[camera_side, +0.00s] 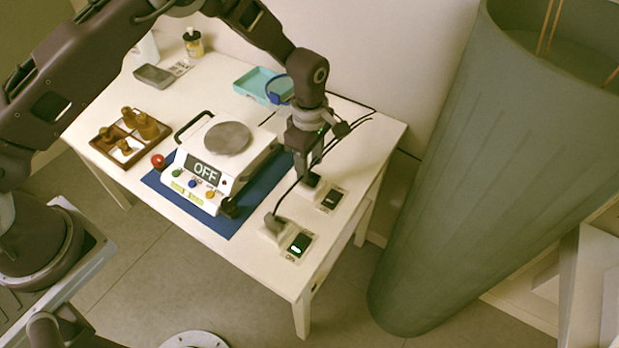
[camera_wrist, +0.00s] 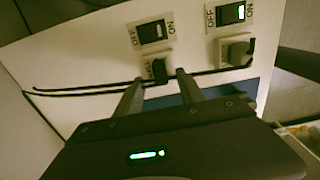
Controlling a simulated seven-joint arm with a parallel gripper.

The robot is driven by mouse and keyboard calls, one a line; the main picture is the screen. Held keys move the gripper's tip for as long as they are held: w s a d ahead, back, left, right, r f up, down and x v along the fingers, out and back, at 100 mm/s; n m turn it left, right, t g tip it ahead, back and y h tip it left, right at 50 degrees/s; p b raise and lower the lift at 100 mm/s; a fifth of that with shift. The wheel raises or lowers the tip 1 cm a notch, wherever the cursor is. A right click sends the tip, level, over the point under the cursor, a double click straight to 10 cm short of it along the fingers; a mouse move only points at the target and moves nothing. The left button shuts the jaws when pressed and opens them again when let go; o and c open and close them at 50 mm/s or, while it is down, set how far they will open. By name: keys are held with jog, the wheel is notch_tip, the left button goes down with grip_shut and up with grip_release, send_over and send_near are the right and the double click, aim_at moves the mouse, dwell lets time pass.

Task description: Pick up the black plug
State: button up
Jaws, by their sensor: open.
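The black plug (camera_side: 311,180) sits in the farther white socket, beside a dark switch (camera_side: 331,199). In the wrist view the black plug (camera_wrist: 159,70) shows in its socket, with a black cord running left. My gripper (camera_side: 302,172) points down over this plug. In the wrist view my gripper (camera_wrist: 160,78) is open, its fingertips on either side of the plug's near end. I cannot tell whether they touch it.
A grey plug (camera_side: 273,222) sits in the nearer socket, beside a green-lit switch (camera_side: 299,244). A white device (camera_side: 206,168) showing OFF stands on a blue mat (camera_side: 222,222) to the left. A teal tray (camera_side: 258,83) and a wooden box of bottles (camera_side: 112,138) stand farther back.

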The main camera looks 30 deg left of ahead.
notch_tip(320, 180, down, 2)
jog(key=shift+f, duration=0.2)
grip_shut()
jog(key=shift+r, duration=0.1)
notch_tip(320, 180, up, 10)
dwell(0.4)
